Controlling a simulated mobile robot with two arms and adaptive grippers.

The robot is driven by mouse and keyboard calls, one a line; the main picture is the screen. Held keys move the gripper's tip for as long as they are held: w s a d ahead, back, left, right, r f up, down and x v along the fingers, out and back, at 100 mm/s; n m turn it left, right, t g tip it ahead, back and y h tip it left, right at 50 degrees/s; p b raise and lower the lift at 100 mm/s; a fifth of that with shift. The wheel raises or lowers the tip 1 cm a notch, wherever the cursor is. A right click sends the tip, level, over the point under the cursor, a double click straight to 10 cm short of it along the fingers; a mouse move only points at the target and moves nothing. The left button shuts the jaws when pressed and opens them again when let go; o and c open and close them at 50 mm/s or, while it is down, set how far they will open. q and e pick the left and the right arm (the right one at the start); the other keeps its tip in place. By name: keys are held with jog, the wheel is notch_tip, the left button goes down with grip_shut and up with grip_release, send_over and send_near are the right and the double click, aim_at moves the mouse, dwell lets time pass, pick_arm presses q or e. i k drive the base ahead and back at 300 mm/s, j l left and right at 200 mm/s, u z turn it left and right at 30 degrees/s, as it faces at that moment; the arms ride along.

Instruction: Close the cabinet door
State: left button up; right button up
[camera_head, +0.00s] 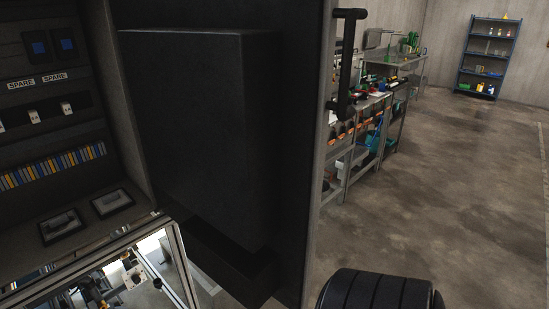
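The cabinet (140,140) stands open at the left, with switches, rows of coloured terminals and "SPARE" labels inside. Its grey door (292,200) stands open across the middle of the view, seen from its inner side. A large black box (190,130) is on that inner side. A black bar handle (346,65) shows at the door's upper right edge. Neither of my grippers shows in the head view, and nothing is seen touching the door or its handle.
Grey workbenches (385,90) with tools and bins stand behind the door at the right. A blue shelf (484,60) stands by the far wall. The concrete floor (455,180) at the right is largely clear.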

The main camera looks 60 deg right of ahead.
aim_at(232, 103)
jog(key=k+l, duration=0.1)
jog(key=l, duration=0.9)
jog(key=k+l, duration=0.15)
jog(key=l, duration=0.35)
jog(key=k+l, duration=0.1)
jog(key=l, duration=0.4)
jog(key=i+l, duration=0.1)
jog(key=l, duration=0.15)
jog(key=i+l, duration=0.1)
jog(key=l, duration=0.2)
